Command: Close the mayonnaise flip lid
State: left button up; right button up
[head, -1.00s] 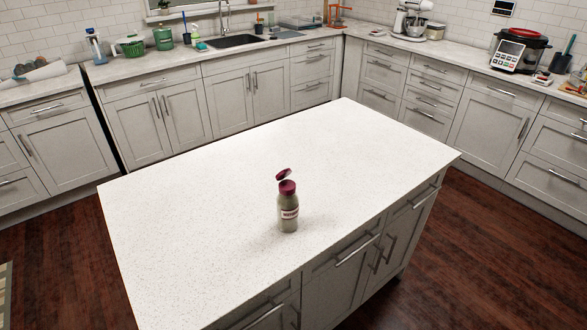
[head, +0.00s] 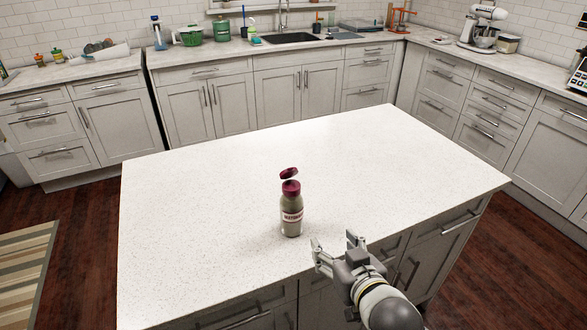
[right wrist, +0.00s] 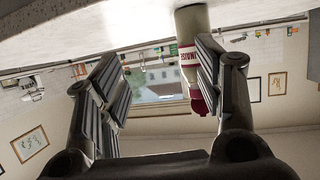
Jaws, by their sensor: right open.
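In the right wrist view, which looks upside down, the bottle (right wrist: 190,25) shows behind the right-hand finger of the open gripper (right wrist: 162,85); that finger partly hides the cap. My left gripper is not in view.
The island top (head: 200,200) is otherwise bare, with free room around the bottle. Its front edge lies under my right gripper. Counters with a sink (head: 290,38), a green pot (head: 221,30) and a stand mixer (head: 483,28) run along the back, well away.

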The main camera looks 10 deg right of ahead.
aim_at(291, 171)
jog(key=w+a+r+n+t+y, duration=0.1)
jog(key=w+a+r+t+y, duration=0.25)
jog(key=r, duration=0.75)
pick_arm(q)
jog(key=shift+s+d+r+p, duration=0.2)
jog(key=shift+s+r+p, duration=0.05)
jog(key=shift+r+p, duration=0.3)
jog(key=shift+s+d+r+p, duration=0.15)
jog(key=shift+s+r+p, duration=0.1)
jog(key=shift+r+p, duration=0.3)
pick_arm(e)
jog(key=x, duration=1.1)
jog(key=shift+s+a+r, duration=0.1)
jog(key=shift+s+a, duration=0.05)
jog(key=shift+a, duration=0.25)
